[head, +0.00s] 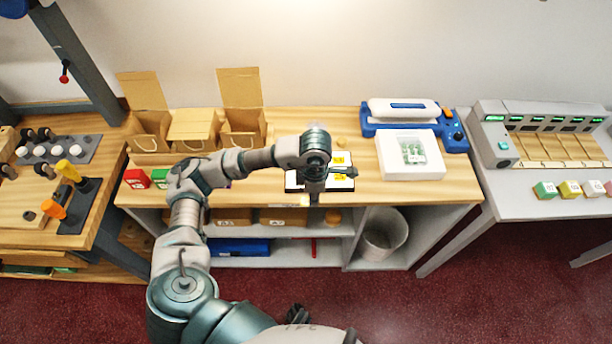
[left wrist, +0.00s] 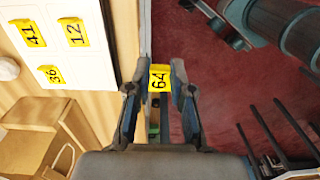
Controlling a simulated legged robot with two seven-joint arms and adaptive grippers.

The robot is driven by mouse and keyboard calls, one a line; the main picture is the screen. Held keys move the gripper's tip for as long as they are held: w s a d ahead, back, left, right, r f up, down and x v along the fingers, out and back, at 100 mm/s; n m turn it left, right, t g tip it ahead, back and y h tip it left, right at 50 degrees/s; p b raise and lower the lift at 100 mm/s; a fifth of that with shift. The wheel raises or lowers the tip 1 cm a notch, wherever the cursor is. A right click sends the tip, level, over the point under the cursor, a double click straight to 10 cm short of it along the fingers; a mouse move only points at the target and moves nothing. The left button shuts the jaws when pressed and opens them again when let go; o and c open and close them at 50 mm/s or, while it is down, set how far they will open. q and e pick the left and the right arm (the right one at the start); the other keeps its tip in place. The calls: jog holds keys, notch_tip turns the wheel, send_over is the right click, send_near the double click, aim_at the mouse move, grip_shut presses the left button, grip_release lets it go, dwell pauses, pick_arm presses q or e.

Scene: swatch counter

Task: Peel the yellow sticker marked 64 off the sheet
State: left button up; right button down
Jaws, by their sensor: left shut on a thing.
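My left gripper (left wrist: 158,88) is shut on the yellow sticker marked 64 (left wrist: 159,78), which shows between its fingertips in the left wrist view. The sticker is apart from the white sheet (left wrist: 82,50), out past the counter's front edge in that view. The sheet still bears yellow stickers marked 41 (left wrist: 29,33), 12 (left wrist: 73,32) and 36 (left wrist: 51,75). In the head view my left gripper (head: 313,190) is by the front of the sheet (head: 345,184), and my wrist hides part of it. A dark part low in the head view may be my right gripper (head: 295,313); its jaws are unclear.
Open paper bags (head: 195,125) stand at the left back of the counter. A red box (head: 136,179) sits at its left front. A blue and white sealer (head: 412,115) and a white tray (head: 392,160) stand right of the sheet. A bin (head: 384,232) sits on the shelf below.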

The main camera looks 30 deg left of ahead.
pick_arm(q)
jog(key=s+d+r+p, duration=0.2)
jog(key=s+d+r, duration=0.1)
jog(key=r, duration=0.1)
jog(key=shift+d+r, duration=0.2)
jog(key=shift+r, duration=0.05)
dwell(0.4)
jog(key=shift+w, duration=0.1)
